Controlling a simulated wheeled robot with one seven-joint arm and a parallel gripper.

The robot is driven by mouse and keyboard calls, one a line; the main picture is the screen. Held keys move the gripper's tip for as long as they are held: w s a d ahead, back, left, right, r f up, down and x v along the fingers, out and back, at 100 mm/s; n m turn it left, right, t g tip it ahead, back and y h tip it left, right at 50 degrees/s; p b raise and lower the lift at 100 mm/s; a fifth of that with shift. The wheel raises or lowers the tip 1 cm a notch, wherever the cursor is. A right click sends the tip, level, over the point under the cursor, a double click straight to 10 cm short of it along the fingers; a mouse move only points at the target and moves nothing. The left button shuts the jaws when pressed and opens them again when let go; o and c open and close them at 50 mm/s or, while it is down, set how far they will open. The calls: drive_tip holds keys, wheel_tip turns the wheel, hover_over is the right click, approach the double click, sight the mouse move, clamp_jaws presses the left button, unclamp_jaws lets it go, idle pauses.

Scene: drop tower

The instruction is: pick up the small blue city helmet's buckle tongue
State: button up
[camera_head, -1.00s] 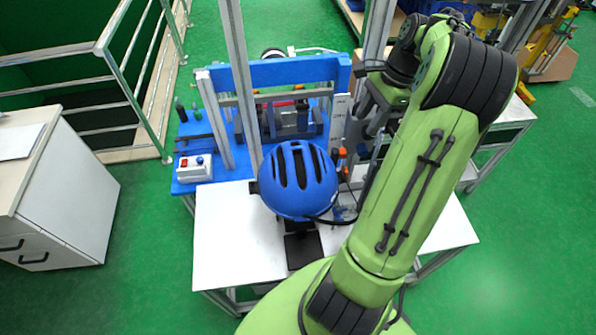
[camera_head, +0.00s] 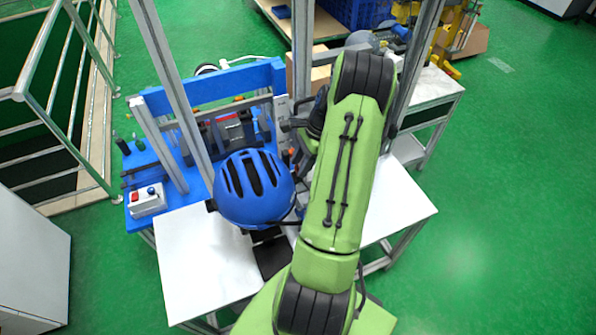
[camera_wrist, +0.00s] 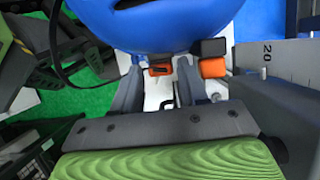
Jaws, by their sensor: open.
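The blue city helmet (camera_head: 254,187) sits on a dark stand at the tower, left of my arm. Its underside (camera_wrist: 150,25) fills the top of the wrist view, with a thin black strap looping down at the left. My gripper (camera_wrist: 158,78) is open just below the helmet, its two grey fingers pointing up at it. A small orange and dark piece (camera_wrist: 160,69) shows between the fingertips; I cannot tell for certain whether it is the buckle tongue. It does not look gripped.
Right of the fingers are an orange block (camera_wrist: 212,68) and a black block (camera_wrist: 208,47), close by. A grey scale plate marked 20 (camera_wrist: 280,60) stands at the right. Metal posts (camera_head: 170,80) flank the helmet. The white table (camera_head: 205,255) is clear at front left.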

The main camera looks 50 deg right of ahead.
drive_tip(key=shift+w+a+f, duration=0.15)
drive_tip(key=shift+f, duration=0.3)
drive_tip(key=c, duration=0.6)
